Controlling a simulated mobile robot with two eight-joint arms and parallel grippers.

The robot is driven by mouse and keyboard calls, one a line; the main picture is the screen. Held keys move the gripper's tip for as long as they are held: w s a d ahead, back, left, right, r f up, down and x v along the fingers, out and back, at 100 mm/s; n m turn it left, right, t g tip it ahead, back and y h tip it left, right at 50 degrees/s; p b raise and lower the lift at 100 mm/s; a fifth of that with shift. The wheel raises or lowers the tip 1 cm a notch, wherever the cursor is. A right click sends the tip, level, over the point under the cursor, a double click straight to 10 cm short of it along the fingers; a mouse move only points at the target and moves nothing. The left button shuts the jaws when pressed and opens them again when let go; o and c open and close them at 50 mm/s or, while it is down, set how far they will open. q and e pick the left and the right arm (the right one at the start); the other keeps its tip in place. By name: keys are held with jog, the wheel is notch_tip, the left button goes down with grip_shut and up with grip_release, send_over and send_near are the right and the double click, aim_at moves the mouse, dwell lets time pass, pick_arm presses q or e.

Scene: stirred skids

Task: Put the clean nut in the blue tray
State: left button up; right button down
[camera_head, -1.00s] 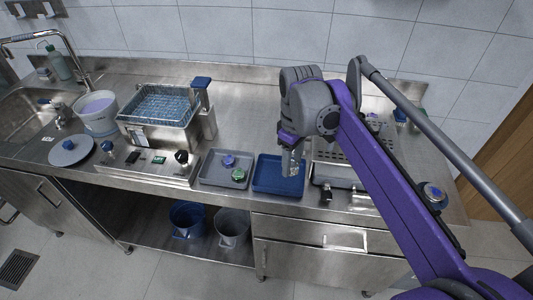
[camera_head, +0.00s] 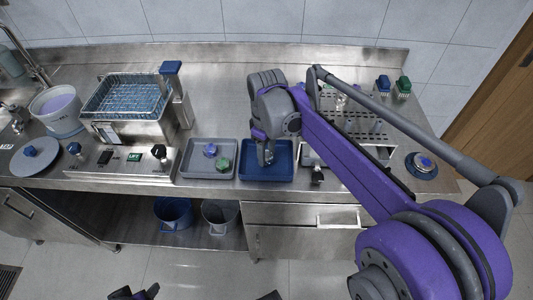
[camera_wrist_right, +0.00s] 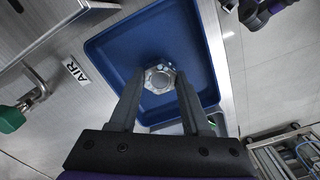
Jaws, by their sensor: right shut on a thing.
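The blue tray (camera_head: 284,175) lies on the steel counter, right of a grey tray. My right gripper (camera_head: 266,158) points down over the blue tray. In the right wrist view the gripper (camera_wrist_right: 159,84) is shut on a silver metal nut (camera_wrist_right: 160,78), with the tray floor (camera_wrist_right: 120,50) behind it. The nut looks clean and metallic. I cannot tell how close it is to the tray floor. A small dark part of what appears to be my left gripper (camera_head: 134,294) shows at the bottom edge of the head view; its jaws are unclear.
The grey tray (camera_head: 190,160) holds a blue-topped piece (camera_head: 209,150) and a green-topped piece (camera_head: 222,164). A wire basket (camera_head: 128,97) sits over a bath unit at left. A perforated rack (camera_head: 365,125) stands to the right. A blue bucket (camera_head: 172,214) and a grey bucket (camera_head: 220,216) sit below.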

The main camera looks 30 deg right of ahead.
jog(key=shift+f, duration=0.3)
jog(key=shift+f, duration=0.15)
jog(key=shift+c, duration=1.8)
grip_release()
